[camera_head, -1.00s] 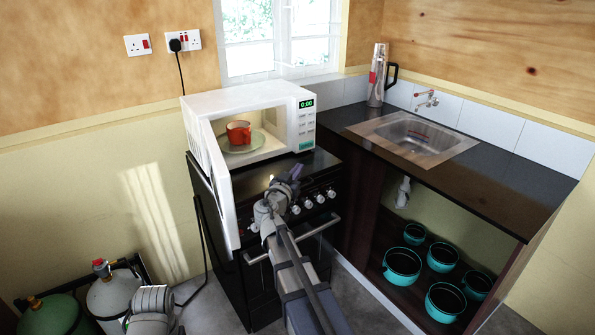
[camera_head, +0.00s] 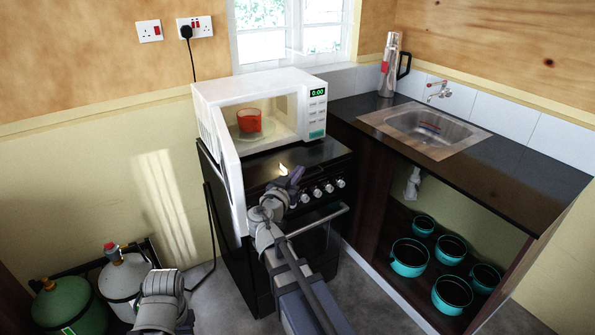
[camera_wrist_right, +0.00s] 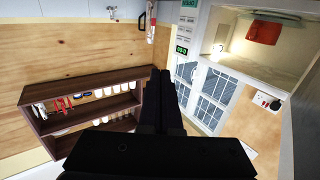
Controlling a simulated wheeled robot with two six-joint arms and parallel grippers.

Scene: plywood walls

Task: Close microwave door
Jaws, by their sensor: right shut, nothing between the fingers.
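The white microwave (camera_head: 316,133) stands on the black stove with its front open. Its door (camera_head: 233,190) is hinged on the left side and swung out toward me, seen nearly edge-on. A red mug (camera_head: 249,121) stands on the glass plate (camera_head: 262,137) inside. My right gripper (camera_head: 289,176) is in front of the microwave, low and to the right of the door, apart from it. In the right wrist view the gripper (camera_wrist_right: 160,78) is shut and empty, and the microwave interior (camera_wrist_right: 262,40) shows at upper right. Only part of my left arm shows at lower left.
The black stove (camera_head: 275,165) has knobs and a handle (camera_head: 318,220) below my right gripper. The counter with sink (camera_head: 425,130) is to the right, with several teal pots underneath. Gas cylinders (camera_head: 70,305) stand at lower left.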

